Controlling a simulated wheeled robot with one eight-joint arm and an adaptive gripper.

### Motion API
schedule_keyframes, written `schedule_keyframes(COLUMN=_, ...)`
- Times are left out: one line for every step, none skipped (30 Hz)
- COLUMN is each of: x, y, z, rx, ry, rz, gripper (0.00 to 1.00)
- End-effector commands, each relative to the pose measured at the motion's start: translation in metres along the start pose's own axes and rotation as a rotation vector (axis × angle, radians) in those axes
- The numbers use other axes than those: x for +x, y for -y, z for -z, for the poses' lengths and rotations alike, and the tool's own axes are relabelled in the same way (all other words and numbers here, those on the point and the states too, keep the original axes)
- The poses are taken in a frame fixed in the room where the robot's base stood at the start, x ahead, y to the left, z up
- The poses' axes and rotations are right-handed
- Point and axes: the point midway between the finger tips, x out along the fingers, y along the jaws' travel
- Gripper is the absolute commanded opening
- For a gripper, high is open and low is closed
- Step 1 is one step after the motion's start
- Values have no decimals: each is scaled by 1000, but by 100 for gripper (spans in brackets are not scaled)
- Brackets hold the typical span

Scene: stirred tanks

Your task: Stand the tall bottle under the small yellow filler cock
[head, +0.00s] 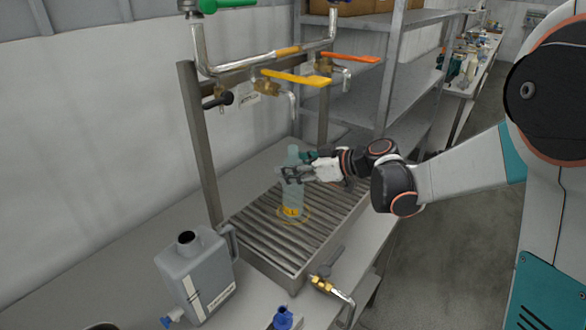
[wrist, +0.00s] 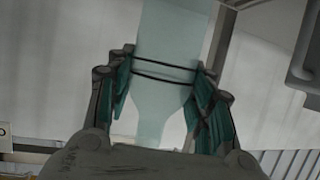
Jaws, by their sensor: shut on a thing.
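The tall bottle (head: 291,198) is pale, clear and upright, with a yellow label low on it. It is at the slatted drain tray (head: 262,240), beside a yellow ring mark (head: 303,212). I cannot tell whether its base touches the slats. My gripper (head: 293,174) is shut around its upper part. In the wrist view the bottle (wrist: 170,50) lies between the two finger pads of my gripper (wrist: 165,85). The yellow-handled cock (head: 295,77) hangs above, its spout (head: 292,104) pointing down over the bottle area. An orange-handled cock (head: 350,58) is to its right.
A grey jerrycan (head: 200,278) with a blue tap stands left of the tray. A loose brass valve (head: 322,284) lies at the front right edge, with a blue-capped item (head: 283,319) nearby. A metal post (head: 201,150) rises behind the tray. Shelves (head: 375,95) stand behind.

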Motion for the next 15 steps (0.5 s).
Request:
schedule_keyframes(x=1, y=0, z=-2, rx=0, ry=0, rz=0, gripper=24)
schedule_keyframes(x=1, y=0, z=-2, rx=0, ry=0, rz=0, gripper=55)
schedule_keyframes(x=0, y=0, z=-1, rx=0, ry=0, rz=0, gripper=64)
schedule_keyframes(x=0, y=0, z=-1, rx=0, ry=0, rz=0, gripper=68)
schedule_keyframes(x=0, y=0, z=-1, rx=0, ry=0, rz=0, gripper=68)
schedule_keyframes(x=0, y=0, z=-1, rx=0, ry=0, rz=0, gripper=68)
schedule_keyframes(x=0, y=0, z=-1, rx=0, ry=0, rz=0, gripper=68)
schedule_keyframes(x=0, y=0, z=-1, rx=0, ry=0, rz=0, gripper=68)
schedule_keyframes(x=0, y=0, z=-1, rx=0, ry=0, rz=0, gripper=68)
schedule_keyframes(x=0, y=0, z=-1, rx=0, ry=0, rz=0, gripper=68)
schedule_keyframes(x=0, y=0, z=-1, rx=0, ry=0, rz=0, gripper=68)
schedule_keyframes(x=0, y=0, z=-1, rx=0, ry=0, rz=0, gripper=68)
schedule_keyframes(x=0, y=0, z=-1, rx=0, ry=0, rz=0, gripper=68)
schedule_keyframes(x=0, y=0, z=-1, rx=0, ry=0, rz=0, gripper=68)
schedule_keyframes(x=0, y=0, z=0, rx=0, ry=0, rz=0, gripper=68)
